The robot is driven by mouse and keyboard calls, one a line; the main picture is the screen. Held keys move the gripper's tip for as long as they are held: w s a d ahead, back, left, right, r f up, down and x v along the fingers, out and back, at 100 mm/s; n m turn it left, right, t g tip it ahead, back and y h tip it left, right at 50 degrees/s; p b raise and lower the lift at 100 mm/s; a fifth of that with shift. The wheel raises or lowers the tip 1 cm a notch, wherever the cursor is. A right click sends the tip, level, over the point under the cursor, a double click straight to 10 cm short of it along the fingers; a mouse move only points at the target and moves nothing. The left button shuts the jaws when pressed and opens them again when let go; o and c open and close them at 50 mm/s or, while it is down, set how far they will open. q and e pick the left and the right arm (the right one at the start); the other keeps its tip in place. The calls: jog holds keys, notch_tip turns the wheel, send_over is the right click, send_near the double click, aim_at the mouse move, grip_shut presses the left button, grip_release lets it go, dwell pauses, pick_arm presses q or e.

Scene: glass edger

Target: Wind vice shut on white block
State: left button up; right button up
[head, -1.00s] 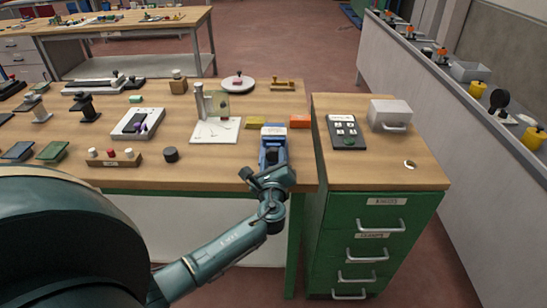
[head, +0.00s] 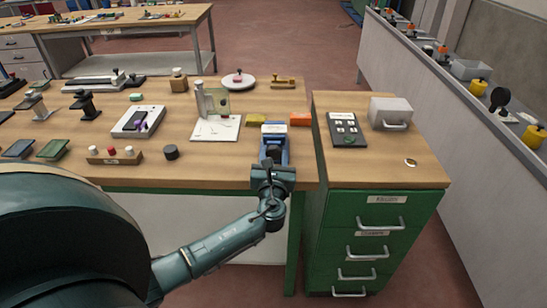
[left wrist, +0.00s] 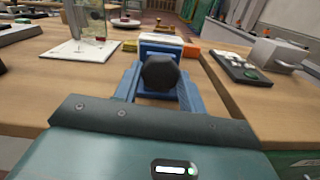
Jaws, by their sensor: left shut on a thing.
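The blue vice (head: 287,143) stands at the front right edge of the wooden bench, and it fills the middle of the left wrist view (left wrist: 160,50). The white block (head: 274,129) is at the far end of the vice, between its jaws; any gap there is too small to judge. It shows as a pale top in the left wrist view (left wrist: 161,38). The vice's dark, many-sided knob (left wrist: 160,73) faces my wrist camera. My left gripper (head: 273,163) is shut on this knob at the near end of the vice. My right gripper is out of view.
An orange block (head: 300,119) and a yellow block (head: 256,120) lie close beyond the vice. A white plate with a clear upright panel (head: 215,130) stands to its left. A green drawer cabinet (head: 375,210) stands close on the right, with a keypad (head: 346,130) on top.

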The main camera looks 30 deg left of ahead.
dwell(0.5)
pick_arm(q)
jog(key=o, duration=1)
jog(key=b+v, duration=0.1)
jog(key=v, duration=1.2)
jog(key=shift+d, duration=0.1)
jog(key=shift+f, duration=0.1)
